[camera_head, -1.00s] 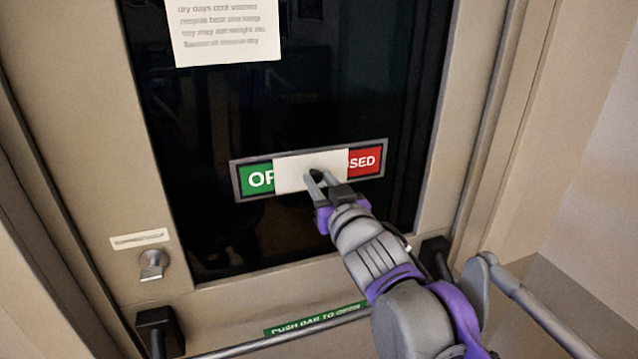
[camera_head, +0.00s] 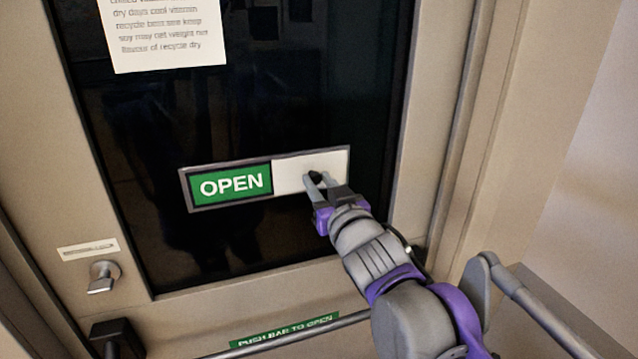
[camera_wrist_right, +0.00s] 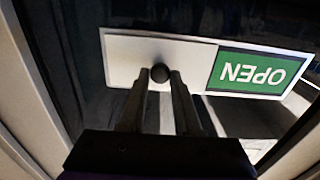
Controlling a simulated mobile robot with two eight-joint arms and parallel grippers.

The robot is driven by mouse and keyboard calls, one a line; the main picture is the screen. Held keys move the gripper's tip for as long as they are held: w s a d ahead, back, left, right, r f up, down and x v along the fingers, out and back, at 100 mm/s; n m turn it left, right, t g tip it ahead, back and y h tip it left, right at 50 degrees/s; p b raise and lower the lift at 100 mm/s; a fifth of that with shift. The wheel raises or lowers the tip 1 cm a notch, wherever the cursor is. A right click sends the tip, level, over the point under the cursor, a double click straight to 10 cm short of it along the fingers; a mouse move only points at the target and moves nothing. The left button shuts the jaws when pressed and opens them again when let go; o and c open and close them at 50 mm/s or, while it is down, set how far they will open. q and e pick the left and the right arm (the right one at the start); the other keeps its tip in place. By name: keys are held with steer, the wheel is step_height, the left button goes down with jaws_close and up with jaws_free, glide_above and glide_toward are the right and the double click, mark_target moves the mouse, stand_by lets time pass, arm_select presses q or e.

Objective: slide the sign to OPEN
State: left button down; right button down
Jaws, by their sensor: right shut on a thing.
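The sign (camera_head: 229,186) is a grey-framed strip on the door's dark glass. Its green OPEN half shows in full at the left. A white slider plate (camera_head: 291,174) covers the right half, so no red shows. The sign also appears upside down in the right wrist view (camera_wrist_right: 258,73). A small dark knob (camera_wrist_right: 160,73) stands on the plate. My right gripper (camera_head: 318,180) is shut on the knob, with one finger on each side of it. My left gripper is not in view.
A push bar (camera_head: 290,335) crosses the door below the sign. A lock knob (camera_head: 103,277) and a small label (camera_head: 88,249) sit on the door frame at left. A paper notice (camera_head: 163,32) hangs above on the glass.

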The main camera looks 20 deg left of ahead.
steer(key=c, duration=0.9)
jaws_free()
steer(key=shift+w+d, duration=0.1)
steer(key=shift+c, duration=0.2)
steer(key=o, duration=0.3)
steer(key=shift+d, duration=0.15)
steer(key=shift+s, duration=0.2)
steer(key=b+v, duration=0.2)
steer(key=v, duration=0.8)
steer(key=shift+d, duration=0.2)
